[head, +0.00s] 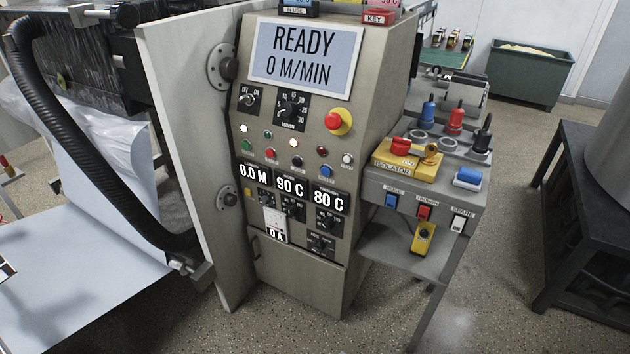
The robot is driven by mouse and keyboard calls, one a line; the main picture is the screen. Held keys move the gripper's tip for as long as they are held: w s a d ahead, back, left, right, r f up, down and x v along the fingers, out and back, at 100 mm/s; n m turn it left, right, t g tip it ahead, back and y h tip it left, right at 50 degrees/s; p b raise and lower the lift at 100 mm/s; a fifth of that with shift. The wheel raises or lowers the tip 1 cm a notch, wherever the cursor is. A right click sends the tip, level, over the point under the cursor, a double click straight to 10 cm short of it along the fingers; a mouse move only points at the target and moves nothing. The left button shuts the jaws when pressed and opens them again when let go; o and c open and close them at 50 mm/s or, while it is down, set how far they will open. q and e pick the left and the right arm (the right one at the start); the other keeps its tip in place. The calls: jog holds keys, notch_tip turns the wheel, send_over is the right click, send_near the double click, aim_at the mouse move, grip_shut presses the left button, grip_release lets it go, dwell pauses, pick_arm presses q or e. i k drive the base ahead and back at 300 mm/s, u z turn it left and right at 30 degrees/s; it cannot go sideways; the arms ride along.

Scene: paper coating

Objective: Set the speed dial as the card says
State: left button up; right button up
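The speed dial (291,104) is a black knob on a black plate on the grey control cabinet's front. Numbers up to about 30 ring it, with a small M/MIN label below. Its pointer is too small to read. The display (304,54) above it reads READY, 0 M/MIN. I cannot make out a card with a readable speed setting. Neither of my grippers is in view.
A red emergency button (339,121) sits right of the dial, and a small switch (249,98) left of it. A side shelf (459,184) holds a yellow isolator (409,158) and coloured plugs. A grey machine plate (185,130) stands left of the cabinet.

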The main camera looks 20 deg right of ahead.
aim_at(287, 109)
jog(key=z, duration=0.55)
jog(key=k, duration=0.65)
jog(key=u, duration=0.2)
jog(key=i, duration=0.65)
jog(key=u, duration=0.8)
jog(key=i, duration=0.9)
jog(key=z, duration=0.35)
